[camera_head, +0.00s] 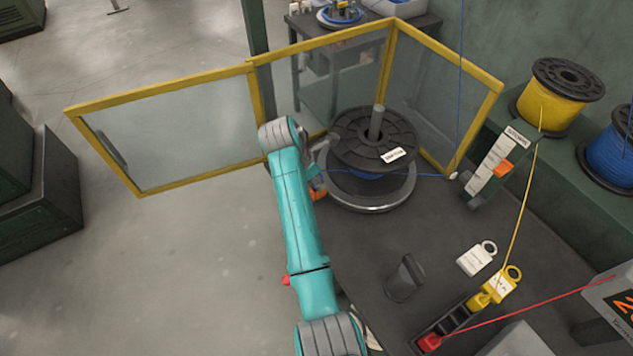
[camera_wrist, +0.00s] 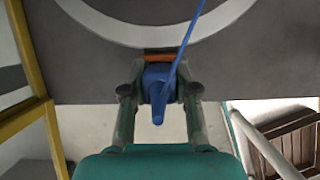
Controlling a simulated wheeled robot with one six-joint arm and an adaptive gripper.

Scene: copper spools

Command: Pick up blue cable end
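The blue cable end (camera_wrist: 157,84) is a blue plug with a thin blue cable running up from it in the wrist view. My gripper (camera_wrist: 159,74) has one finger on each side of the plug. Whether the fingers press on it or leave a small gap, I cannot tell. An orange piece (camera_wrist: 160,56) shows just beyond the plug. In the head view my gripper (camera_head: 319,168) is at the left side of the blue cable spool (camera_head: 372,145), next to orange parts (camera_head: 317,189). The plug is mostly hidden there by my arm.
A yellow-framed clear guard (camera_head: 160,94) stands behind and left of the spool. The dark table (camera_head: 450,220) carries a grey holder (camera_head: 404,280), a slotted block (camera_head: 455,318) with red and yellow plugs, and a labelled stand (camera_head: 496,165). Yellow (camera_head: 556,103) and blue spools (camera_head: 612,158) sit at right.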

